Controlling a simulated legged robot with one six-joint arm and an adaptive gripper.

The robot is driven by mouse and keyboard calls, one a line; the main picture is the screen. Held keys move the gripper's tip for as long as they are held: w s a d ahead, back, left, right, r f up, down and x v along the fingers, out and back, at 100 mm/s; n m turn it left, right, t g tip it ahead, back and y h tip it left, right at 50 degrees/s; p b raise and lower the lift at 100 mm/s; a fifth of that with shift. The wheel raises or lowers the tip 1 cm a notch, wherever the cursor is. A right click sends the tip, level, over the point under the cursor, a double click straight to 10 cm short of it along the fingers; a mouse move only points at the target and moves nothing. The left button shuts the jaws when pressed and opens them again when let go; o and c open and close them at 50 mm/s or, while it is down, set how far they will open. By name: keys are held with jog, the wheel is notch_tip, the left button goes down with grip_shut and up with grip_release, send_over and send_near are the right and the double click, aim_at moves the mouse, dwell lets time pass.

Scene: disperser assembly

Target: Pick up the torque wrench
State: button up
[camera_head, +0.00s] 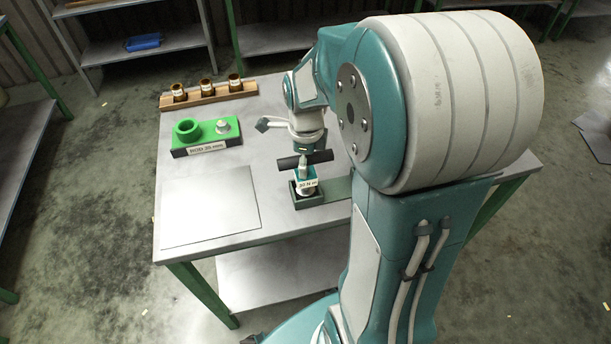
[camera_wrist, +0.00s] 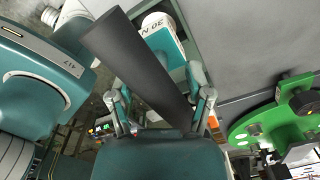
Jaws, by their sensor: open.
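The torque wrench stands upright in a dark holder (camera_head: 322,200) near the table's front edge in the head view. It has a black cross handle (camera_head: 290,162) on top and a teal and white body (camera_head: 307,184) labelled 30 N m. My gripper (camera_head: 304,154) is right above the wrench, pointing down. In the wrist view the black handle (camera_wrist: 135,62) runs diagonally across my open gripper (camera_wrist: 160,98), with one finger on each side. I cannot tell whether a finger touches it. The labelled body (camera_wrist: 160,32) shows beyond the handle.
A green block (camera_head: 207,139) with a ring and a small white part lies left of the wrench. A flat grey plate (camera_head: 208,206) covers the front left. My arm hides the table's right side.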

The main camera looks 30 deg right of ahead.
jog(key=shift+f, duration=0.5)
jog(key=shift+c, duration=0.3)
jog(key=shift+a, duration=0.15)
grip_shut()
jog(key=shift+r, duration=0.1)
notch_tip(320, 180, up, 10)
